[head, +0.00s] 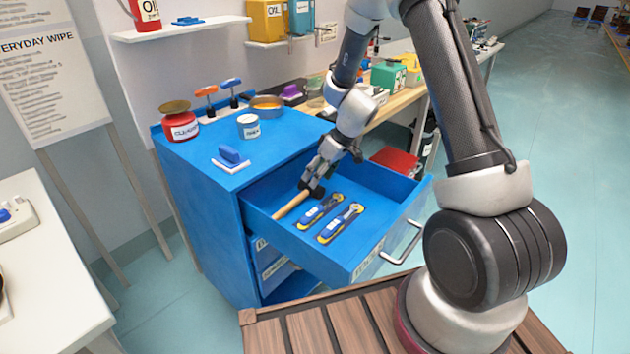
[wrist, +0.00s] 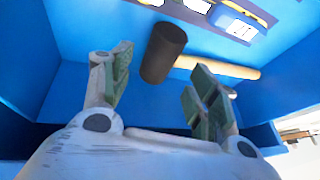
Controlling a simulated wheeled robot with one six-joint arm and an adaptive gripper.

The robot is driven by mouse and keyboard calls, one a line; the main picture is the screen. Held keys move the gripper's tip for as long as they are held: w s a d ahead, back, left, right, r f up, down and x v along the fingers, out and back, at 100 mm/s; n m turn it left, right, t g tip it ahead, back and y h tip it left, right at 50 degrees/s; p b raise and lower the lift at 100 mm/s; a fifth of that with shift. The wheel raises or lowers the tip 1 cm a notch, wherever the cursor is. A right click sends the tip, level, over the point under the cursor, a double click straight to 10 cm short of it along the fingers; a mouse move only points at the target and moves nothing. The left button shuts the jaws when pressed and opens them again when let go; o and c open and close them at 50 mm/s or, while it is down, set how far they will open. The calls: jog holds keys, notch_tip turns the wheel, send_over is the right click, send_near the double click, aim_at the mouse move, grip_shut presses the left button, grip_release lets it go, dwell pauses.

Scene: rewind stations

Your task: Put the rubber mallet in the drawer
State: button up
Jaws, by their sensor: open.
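The rubber mallet (head: 292,203) lies in the open blue drawer (head: 262,224), its wooden handle toward the left end and its dark head close to my gripper. In the wrist view its black head (wrist: 163,52) and pale handle (wrist: 232,69) show just beyond the fingertips. My gripper (head: 313,179) reaches down into the drawer and is open. In the wrist view the two fingers (wrist: 160,88) stand apart with nothing between them, and the mallet head is just ahead. The gripper partly hides the head in the head view.
Two blue-and-yellow tools (head: 341,222) lie in the drawer beside the mallet. A red item (head: 394,159) is behind the drawer.

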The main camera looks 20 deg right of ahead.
jog(key=s+d+r+m, duration=0.15)
jog(key=s+r, duration=0.25)
jog(key=r, duration=0.4)
jog(key=s+d+r+h, duration=0.1)
jog(key=s+d+r, duration=0.2)
jog(key=s+r, duration=0.3)
jog(key=s+d+r+m, duration=0.1)
jog(key=s+d+r, duration=0.15)
jog(key=r, duration=0.65)
jog(key=s+d+r+m+t+h, duration=0.1)
jog(key=s+d+r+m, duration=0.1)
jog(key=s, duration=0.7)
jog(key=s+d+r+m+h, duration=0.2)
jog(key=s+d+r+m, duration=0.1)
jog(key=s, duration=0.7)
jog(key=shift+d+r+t+h, duration=0.3)
jog(key=shift+d+r+t, duration=0.1)
jog(key=shift+d+r, duration=0.5)
